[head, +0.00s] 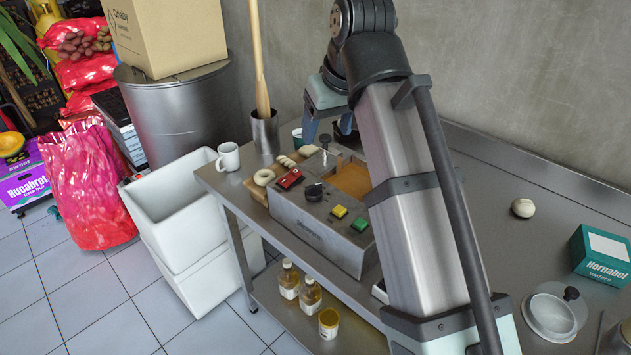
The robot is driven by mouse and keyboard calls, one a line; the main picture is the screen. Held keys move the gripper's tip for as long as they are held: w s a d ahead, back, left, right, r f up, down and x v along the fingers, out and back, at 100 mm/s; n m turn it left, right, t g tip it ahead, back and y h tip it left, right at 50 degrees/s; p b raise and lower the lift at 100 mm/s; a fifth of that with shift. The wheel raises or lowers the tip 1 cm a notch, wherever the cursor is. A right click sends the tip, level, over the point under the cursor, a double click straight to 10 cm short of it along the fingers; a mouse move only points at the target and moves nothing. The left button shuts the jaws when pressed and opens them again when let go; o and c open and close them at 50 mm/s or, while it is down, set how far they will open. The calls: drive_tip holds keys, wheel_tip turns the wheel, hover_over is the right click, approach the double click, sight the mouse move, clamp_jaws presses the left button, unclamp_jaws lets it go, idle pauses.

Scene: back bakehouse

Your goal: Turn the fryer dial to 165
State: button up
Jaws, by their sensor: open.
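The fryer (310,232) is a grey metal box on the steel bench, with an open well of brown-orange oil on its right. Its black dial (314,192) sits on the top panel. The dial's scale and setting are too small to read. My gripper (326,128) is behind and above the fryer, pointing down, open, and apart from the dial. My arm partly hides the gripper and the fryer's right side.
Beside the dial are a red switch (290,179), a yellow button (339,211) and a green button (360,225). A white mug (228,157) and a metal pot (265,133) with a wooden pole stand at the left.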

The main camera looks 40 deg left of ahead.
sight(314, 186)
drive_tip(key=x, duration=1.1)
drive_tip(key=d+x, duration=0.1)
drive_tip(key=x, duration=0.5)
drive_tip(key=shift+s+f, duration=0.2)
drive_tip(key=shift+f, duration=0.3)
drive_tip(key=c, duration=1.1)
